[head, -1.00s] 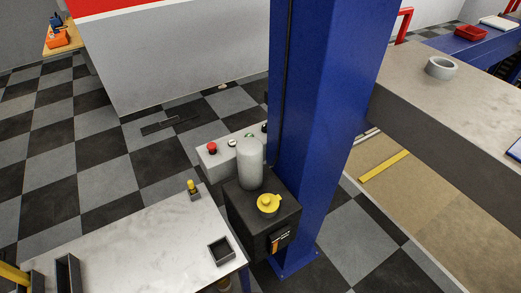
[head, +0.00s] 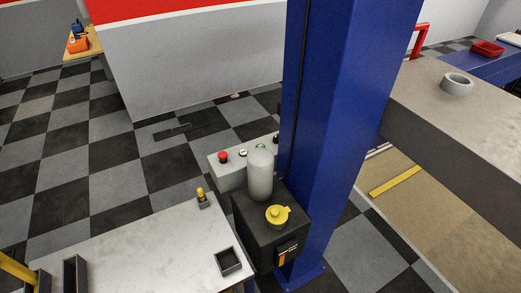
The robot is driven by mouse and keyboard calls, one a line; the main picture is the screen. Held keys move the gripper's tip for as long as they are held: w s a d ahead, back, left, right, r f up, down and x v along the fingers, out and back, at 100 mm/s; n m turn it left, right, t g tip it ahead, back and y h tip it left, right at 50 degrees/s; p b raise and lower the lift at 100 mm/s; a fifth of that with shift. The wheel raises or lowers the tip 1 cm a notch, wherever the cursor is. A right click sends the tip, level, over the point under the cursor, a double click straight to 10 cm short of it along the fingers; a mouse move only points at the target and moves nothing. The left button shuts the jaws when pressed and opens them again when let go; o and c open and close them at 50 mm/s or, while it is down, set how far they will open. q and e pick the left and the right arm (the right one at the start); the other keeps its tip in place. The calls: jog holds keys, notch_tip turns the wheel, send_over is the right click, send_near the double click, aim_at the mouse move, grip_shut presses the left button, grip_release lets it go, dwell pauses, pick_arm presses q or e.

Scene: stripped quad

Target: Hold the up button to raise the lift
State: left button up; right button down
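A pale grey control box (head: 228,175) stands behind the blue lift post (head: 340,130), at its left side. On its top are a red button (head: 223,157), a white button (head: 243,153), a green button (head: 261,147) and a dark knob at the right end, partly behind the post. I cannot read any label for the up button. A white cylinder (head: 260,175) on a black unit (head: 262,225) with a yellow cap (head: 278,214) stands in front of the box and hides part of it. Neither gripper shows.
A white-topped table (head: 150,250) fills the lower left, holding a small dark tray (head: 228,262) and a yellow-topped piece (head: 202,198). A grey platform (head: 430,100) with a tape roll (head: 457,84) is at right. Checkered floor (head: 60,170) is open at left.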

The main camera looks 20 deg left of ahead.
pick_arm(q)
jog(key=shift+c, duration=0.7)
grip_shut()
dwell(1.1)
